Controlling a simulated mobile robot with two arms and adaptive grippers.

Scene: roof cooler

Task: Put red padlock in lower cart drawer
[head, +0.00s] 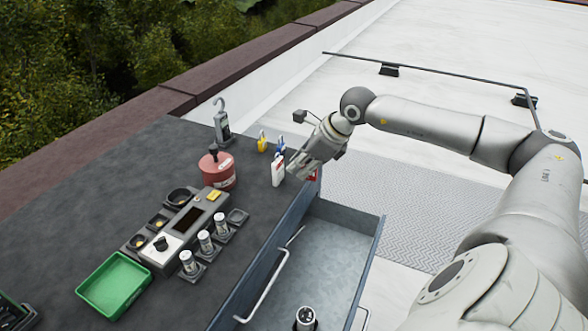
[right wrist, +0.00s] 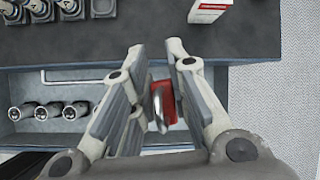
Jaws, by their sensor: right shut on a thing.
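The red padlock (right wrist: 166,103) with a metal shackle is between the fingers of my right gripper (right wrist: 158,92) in the right wrist view. In the head view my right gripper (head: 304,168) is shut on it beside the cart top's right edge, and only a bit of red padlock (head: 313,175) shows. The lower cart drawer (head: 325,238) is pulled open below the gripper. It also shows in the right wrist view (right wrist: 75,88). The padlock is above the drawer region; its exact height is hard to tell. My left gripper is not in view.
A green tray (head: 114,284) is at the near left.

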